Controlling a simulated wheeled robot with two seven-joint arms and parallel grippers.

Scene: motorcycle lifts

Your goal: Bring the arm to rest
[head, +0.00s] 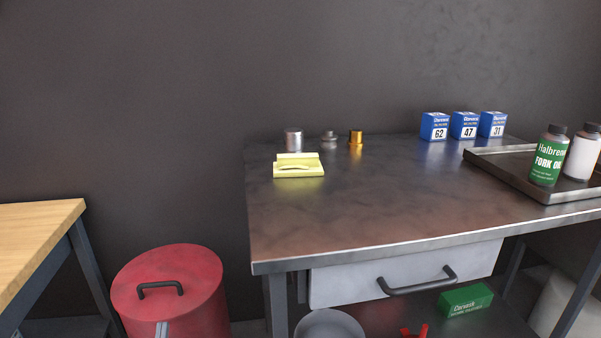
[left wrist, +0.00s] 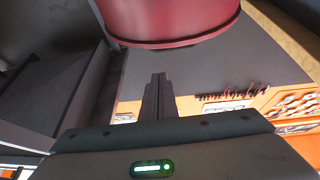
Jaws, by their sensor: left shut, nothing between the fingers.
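My left gripper (left wrist: 158,78) is shut and empty in the left wrist view, its two dark fingers together. In the head view only the grey tip of my left gripper (head: 162,329) shows at the bottom edge, in front of the red bin (head: 195,295). The red bin (left wrist: 170,18) also fills the top of the left wrist view, beyond the fingertips. I cannot tell the gap between them. The rest of the left arm is out of the head view. My right gripper is not in view.
A metal workbench (head: 400,210) bears a yellow pad (head: 299,170), small metal parts, blue boxes (head: 435,127) and a tray (head: 555,193) with bottles. A wooden table (head: 35,235) stands left. A green box (head: 466,300) and a grey bowl (head: 330,325) lie below the bench.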

